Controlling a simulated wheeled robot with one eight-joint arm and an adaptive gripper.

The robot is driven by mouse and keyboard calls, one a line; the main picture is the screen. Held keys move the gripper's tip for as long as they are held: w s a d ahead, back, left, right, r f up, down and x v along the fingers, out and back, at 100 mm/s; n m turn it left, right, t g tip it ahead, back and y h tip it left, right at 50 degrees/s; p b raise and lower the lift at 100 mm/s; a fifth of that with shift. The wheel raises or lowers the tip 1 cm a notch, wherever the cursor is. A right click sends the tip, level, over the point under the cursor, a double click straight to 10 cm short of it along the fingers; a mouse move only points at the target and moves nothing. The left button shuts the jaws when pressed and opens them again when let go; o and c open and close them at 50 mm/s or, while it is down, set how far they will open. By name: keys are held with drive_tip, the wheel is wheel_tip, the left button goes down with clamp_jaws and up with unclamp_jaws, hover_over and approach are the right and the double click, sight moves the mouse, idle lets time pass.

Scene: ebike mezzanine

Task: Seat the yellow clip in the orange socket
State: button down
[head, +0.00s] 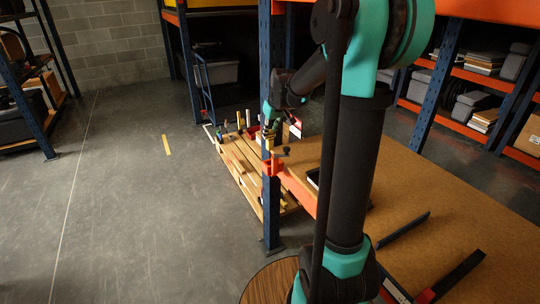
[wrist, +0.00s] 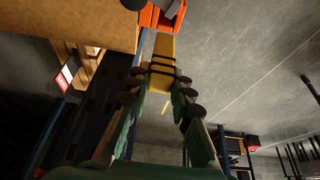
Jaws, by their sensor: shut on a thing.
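The yellow clip (wrist: 163,48) is between my gripper's fingertips (wrist: 160,85) in the wrist view, a long yellow piece with dark bands across it. My gripper is shut on it. The orange socket (wrist: 165,18) is at the top of the wrist view, at the table's edge, just beyond the clip's far end. I cannot tell whether they touch. In the head view the orange socket (head: 272,168) sits by the blue post at the table's corner. My gripper (head: 269,136) is small there, just above the socket, with the clip hard to make out.
The brown table (head: 430,200) fills the right, with dark bars lying on it. A blue post (head: 271,215) stands at its corner. A wooden pallet (head: 240,165) with upright items is behind. Shelving (head: 480,75) stands at the back right. The grey floor at left is clear.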

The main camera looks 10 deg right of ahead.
sight(271, 149)
wheel_tip(271, 149, down, 10)
drive_tip(key=shift+s+f, duration=0.1)
drive_tip(key=shift+s, duration=0.05)
drive_tip(key=c, duration=1.5)
unclamp_jaws()
drive_tip(key=shift+o, duration=0.8)
drive_tip(key=shift+r, duration=0.45)
drive_tip(key=v, duration=1)
drive_tip(key=shift+s+d+r, duration=0.1)
drive_tip(key=shift+s+r, duration=0.1)
drive_tip(key=shift+r, duration=0.15)
drive_tip(key=s+d+f+m, duration=0.1)
drive_tip(key=s+f, duration=0.3)
drive_tip(key=s, duration=0.4)
drive_tip(key=s+f+m+h, duration=0.1)
drive_tip(key=s+f, duration=0.3)
drive_tip(key=s, duration=0.5)
drive_tip(key=s+d+f+m, duration=0.1)
drive_tip(key=s+f, duration=0.3)
drive_tip(key=s, duration=0.5)
drive_tip(key=shift+d+f+m, duration=0.2)
drive_tip(key=shift+d+m, duration=0.1)
drive_tip(key=shift+d, duration=0.05)
